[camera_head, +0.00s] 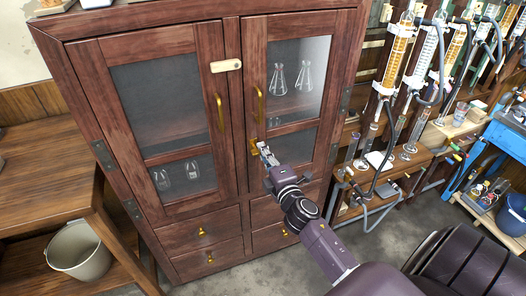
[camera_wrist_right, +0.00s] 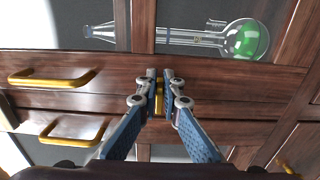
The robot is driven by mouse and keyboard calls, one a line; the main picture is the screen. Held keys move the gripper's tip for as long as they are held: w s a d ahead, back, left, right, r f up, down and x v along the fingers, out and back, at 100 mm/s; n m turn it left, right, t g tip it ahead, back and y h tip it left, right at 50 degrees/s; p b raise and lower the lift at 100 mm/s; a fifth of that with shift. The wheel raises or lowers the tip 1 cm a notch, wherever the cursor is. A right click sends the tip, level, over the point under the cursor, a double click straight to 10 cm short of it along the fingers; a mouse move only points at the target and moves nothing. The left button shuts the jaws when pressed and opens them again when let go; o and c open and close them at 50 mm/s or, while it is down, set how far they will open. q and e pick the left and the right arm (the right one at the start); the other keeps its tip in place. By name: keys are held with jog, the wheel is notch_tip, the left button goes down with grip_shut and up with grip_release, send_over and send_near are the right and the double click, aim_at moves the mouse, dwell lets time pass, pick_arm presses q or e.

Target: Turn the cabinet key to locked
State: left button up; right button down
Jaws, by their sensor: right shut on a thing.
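The wooden cabinet (camera_head: 233,120) stands in front of me with both glazed doors closed. A brass lock plate (camera_head: 254,146) is on the right door's inner edge, below its handle. My right gripper (camera_head: 263,149) is at this lock. In the right wrist view my right gripper (camera_wrist_right: 160,92) is shut on a small brass piece, the cabinet key (camera_wrist_right: 159,98), between its fingertips. The fingers hide most of the key, so I cannot tell which way it is turned. My left gripper is not in view.
Brass door handles (camera_head: 220,113) (camera_head: 258,104) stick out near the lock. Drawers with brass knobs (camera_head: 201,232) lie below. Glass flasks (camera_head: 304,78) are behind the panes. A bench (camera_head: 48,170) and bucket (camera_head: 80,250) stand left; glass columns (camera_head: 397,55) stand right.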

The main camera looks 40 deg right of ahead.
dwell(0.4)
jog(key=c, duration=2.1)
grip_release()
jog(key=v, duration=1.2)
jog(key=s+a+f+m+g+y, duration=0.1)
jog(key=s+a+f+m+g, duration=0.15)
jog(key=f, duration=0.95)
jog(key=s+a+f+m+g+y, duration=0.1)
jog(key=s+a+f+m+g, duration=0.15)
jog(key=f, duration=0.85)
jog(key=s+a+f+m+g+y, duration=0.1)
jog(key=s+a+f+m+g, duration=0.2)
jog(key=f, duration=0.9)
jog(key=s+a+f+m+g, duration=0.2)
jog(key=s+a+f+g, duration=0.2)
jog(key=s+f, duration=0.95)
jog(key=s+a+f+m+g+y, duration=0.1)
jog(key=s+f+m+g, duration=0.2)
jog(key=s, duration=1.6)
notch_tip(320, 180, down, 4)
jog(key=shift+f+g, duration=0.1)
jog(key=shift+g, duration=0.7)
